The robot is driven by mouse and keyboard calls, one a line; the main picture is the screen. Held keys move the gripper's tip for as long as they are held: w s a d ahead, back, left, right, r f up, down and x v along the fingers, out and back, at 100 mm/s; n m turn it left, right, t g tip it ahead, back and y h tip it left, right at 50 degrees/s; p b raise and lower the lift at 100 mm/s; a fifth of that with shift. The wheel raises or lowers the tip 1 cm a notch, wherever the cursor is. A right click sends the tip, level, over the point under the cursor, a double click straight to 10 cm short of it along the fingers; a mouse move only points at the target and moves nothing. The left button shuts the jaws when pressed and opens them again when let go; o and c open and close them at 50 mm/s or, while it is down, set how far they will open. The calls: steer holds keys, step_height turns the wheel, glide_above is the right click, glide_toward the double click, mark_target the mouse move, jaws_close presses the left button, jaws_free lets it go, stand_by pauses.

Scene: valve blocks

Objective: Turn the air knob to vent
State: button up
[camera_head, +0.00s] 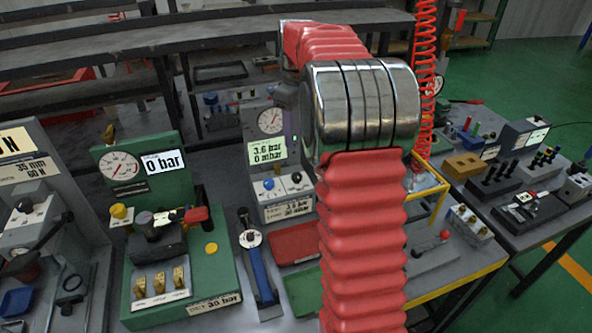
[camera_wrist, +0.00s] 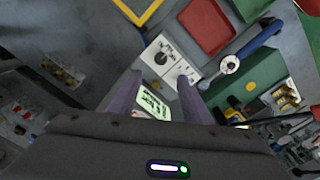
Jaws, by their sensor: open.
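A grey block (camera_head: 284,210) with a round gauge (camera_head: 270,120) and a lit display reading about 3.6 bar and 0 mbar (camera_head: 266,150) stands left of my arm in the head view. Its front carries a blue knob (camera_head: 268,184) and a black knob (camera_head: 296,177). Their labels are too small to read, so I cannot tell which is the air knob. In the wrist view my gripper (camera_wrist: 155,88) is open and empty. The gripper is hidden in the head view.
A green block (camera_head: 215,265) with a 0 bar display, yellow knob and red lever stands to the left. A blue-handled tool (camera_head: 259,270) and a red tray (camera_head: 296,243) lie close by. A yellow frame (camera_head: 437,215) and red coiled hose (camera_head: 424,60) are right of my arm.

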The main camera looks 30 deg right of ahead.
mark_target(297, 176)
steer(key=shift+s, duration=0.15)
steer(key=shift+f, duration=0.1)
step_height(297, 176, down, 14)
steer(key=shift+r, duration=0.15)
stand_by(0.7)
